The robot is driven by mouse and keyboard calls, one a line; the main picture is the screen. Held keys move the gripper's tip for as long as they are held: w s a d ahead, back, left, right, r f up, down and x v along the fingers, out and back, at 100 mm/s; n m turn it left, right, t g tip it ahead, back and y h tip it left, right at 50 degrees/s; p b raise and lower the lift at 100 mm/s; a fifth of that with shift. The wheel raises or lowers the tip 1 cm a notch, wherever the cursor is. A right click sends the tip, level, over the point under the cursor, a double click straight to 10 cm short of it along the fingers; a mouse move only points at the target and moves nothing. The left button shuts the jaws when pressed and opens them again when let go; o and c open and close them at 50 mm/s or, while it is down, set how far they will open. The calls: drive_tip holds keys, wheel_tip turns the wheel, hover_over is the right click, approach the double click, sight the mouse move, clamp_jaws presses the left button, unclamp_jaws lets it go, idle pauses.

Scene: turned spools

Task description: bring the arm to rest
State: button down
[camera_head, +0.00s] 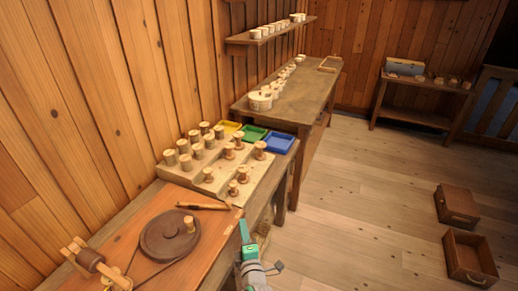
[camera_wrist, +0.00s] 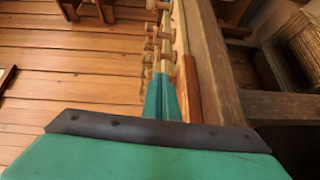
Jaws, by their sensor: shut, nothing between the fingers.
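My gripper (camera_head: 244,231) shows in the head view at the right front edge of the wooden workbench, beside the board of spools, with its teal fingers pointing away from me. It holds nothing. In the wrist view its teal fingers (camera_wrist: 161,98) lie together. Below it in the head view, part of my arm shows at the bottom edge. In the wrist view the spools and the bench edge are beyond the fingertips. I cannot tell whether the fingers touch the bench edge.
A stepped board (camera_head: 262,185) holds several turned spools. A round wheel (camera_head: 160,238) lies on the workbench (camera_head: 215,225). Yellow, green and blue trays (camera_head: 278,143) stand behind. A long table (camera_head: 305,95) is farther back. The floor (camera_head: 350,215) to the right is mostly clear, with two wooden boxes (camera_head: 470,258).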

drive_tip(key=s+d+f+m+h, duration=0.1)
drive_tip(key=s+d+f+m, duration=0.2)
drive_tip(key=s, duration=0.5)
drive_tip(key=s+d+f+m+h, duration=0.2)
drive_tip(key=s+m, duration=0.2)
drive_tip(key=s, duration=0.4)
drive_tip(key=s+d+f+m+h, duration=0.1)
drive_tip(key=s+d+f+m, duration=0.2)
drive_tip(key=s, duration=0.6)
drive_tip(key=s+d+r+m, duration=0.1)
drive_tip(key=s+r+m, duration=0.3)
drive_tip(key=s, duration=0.6)
drive_tip(key=s+d+r+m+g+h, duration=0.1)
drive_tip(key=s+r+m, duration=0.3)
drive_tip(key=s, duration=0.7)
drive_tip(key=m, duration=0.2)
drive_tip(key=shift+s+r+m, duration=0.2)
drive_tip(key=shift+r+m, duration=0.1)
drive_tip(key=shift+m, duration=0.1)
